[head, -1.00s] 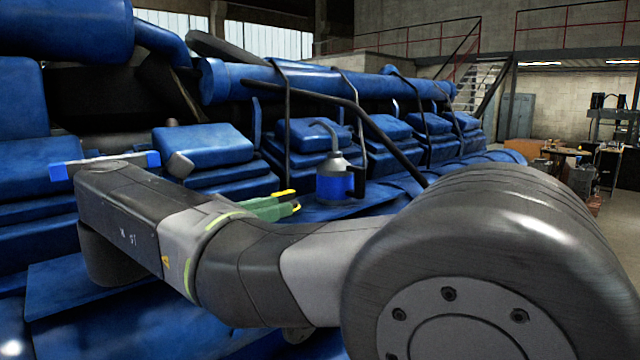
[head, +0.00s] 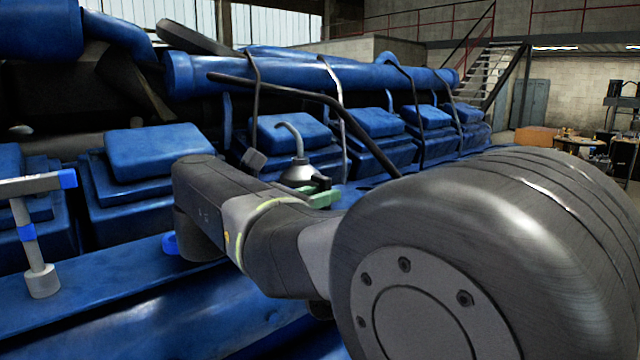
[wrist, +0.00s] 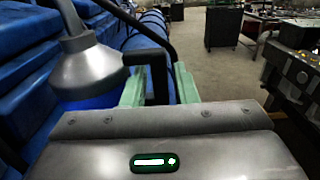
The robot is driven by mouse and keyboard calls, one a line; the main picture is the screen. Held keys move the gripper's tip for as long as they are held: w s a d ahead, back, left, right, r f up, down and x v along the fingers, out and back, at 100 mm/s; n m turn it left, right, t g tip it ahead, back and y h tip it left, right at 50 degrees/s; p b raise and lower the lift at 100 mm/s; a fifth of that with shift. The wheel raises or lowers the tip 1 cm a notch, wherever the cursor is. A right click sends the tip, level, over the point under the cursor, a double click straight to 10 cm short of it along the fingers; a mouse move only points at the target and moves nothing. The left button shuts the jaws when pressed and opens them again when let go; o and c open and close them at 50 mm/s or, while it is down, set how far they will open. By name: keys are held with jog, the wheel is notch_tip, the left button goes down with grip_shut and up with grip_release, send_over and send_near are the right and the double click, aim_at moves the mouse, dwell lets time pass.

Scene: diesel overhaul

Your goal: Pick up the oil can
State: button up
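The oil can stands upright on the blue engine's ledge in the head view, where its grey cone top (head: 299,174) and curved spout show; my arm hides its lower part. In the wrist view the oil can (wrist: 88,72) is close on the left, with a grey cone, a blue body and a black handle reaching right. My gripper (wrist: 160,88) has its two green fingers apart, with the handle's upright part between them. I see a gap to the fingers, but contact lower down is hidden. The gripper (head: 322,197) also shows just in front of the can in the head view.
Black pipes (head: 325,100) and blue engine covers (head: 158,152) stand close behind and beside the can. A grey T-shaped tool with blue bands (head: 38,230) stands on the ledge at left. Open floor (wrist: 205,62) and a dark cabinet (wrist: 223,27) lie beyond.

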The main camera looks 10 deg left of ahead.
jog(key=shift+w+d, duration=0.25)
jog(key=shift+w, duration=0.05)
grip_shut()
jog(key=shift+r, duration=0.1)
